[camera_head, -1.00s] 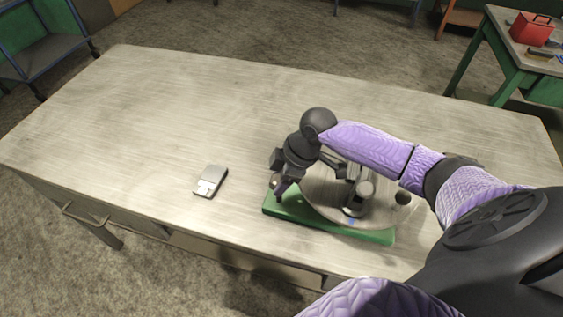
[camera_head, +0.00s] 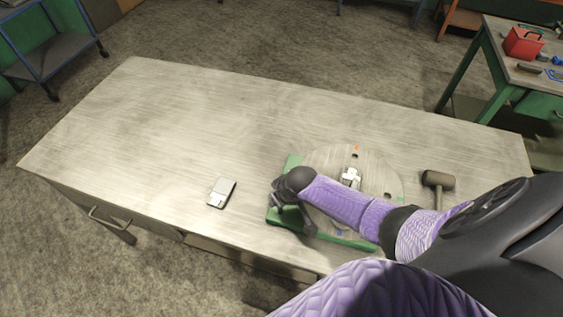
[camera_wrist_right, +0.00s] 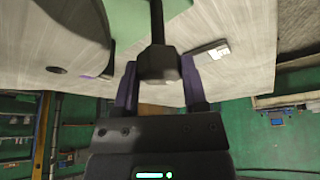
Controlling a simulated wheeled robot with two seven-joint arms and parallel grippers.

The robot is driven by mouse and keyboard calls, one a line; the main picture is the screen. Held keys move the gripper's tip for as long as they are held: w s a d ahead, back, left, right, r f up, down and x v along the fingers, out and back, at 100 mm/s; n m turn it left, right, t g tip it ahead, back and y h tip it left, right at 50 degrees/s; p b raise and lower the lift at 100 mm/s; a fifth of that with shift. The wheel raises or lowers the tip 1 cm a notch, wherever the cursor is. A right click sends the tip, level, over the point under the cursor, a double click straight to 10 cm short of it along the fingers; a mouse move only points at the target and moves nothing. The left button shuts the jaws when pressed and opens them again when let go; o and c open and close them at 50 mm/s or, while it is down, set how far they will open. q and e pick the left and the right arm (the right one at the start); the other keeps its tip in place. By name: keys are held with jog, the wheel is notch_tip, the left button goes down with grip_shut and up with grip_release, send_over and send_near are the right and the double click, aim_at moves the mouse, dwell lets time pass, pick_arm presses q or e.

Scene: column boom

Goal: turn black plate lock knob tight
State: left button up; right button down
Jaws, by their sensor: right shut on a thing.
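A round grey plate (camera_head: 381,180) lies on a green base (camera_head: 291,164) on the workbench, with a small pale metal fitting (camera_head: 351,178) at its middle. My right gripper (camera_head: 291,219) is at the left front corner of the base, partly hidden by its own wrist. In the right wrist view, my gripper's purple fingers (camera_wrist_right: 157,88) stand on both sides of a black faceted knob (camera_wrist_right: 157,64) on a dark stem and are shut on it. The knob is hidden in the head view. The plate's edge (camera_wrist_right: 60,35) shows at the upper left there. My left gripper is not in view.
A black-headed mallet (camera_head: 438,180) lies on the bench right of the plate. A small grey and white device (camera_head: 222,193) lies to the left of the base. The left part of the bench is clear. A side table (camera_head: 497,55) with a red toolbox (camera_head: 523,43) stands at the far right.

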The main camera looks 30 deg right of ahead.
jog(key=shift+m+h+p, duration=0.5)
jog(key=shift+m+p, duration=0.15)
jog(key=shift+m, duration=0.45)
jog(key=shift+c, duration=0.7)
grip_release()
jog(key=p+v, duration=0.5)
jog(key=v, duration=0.5)
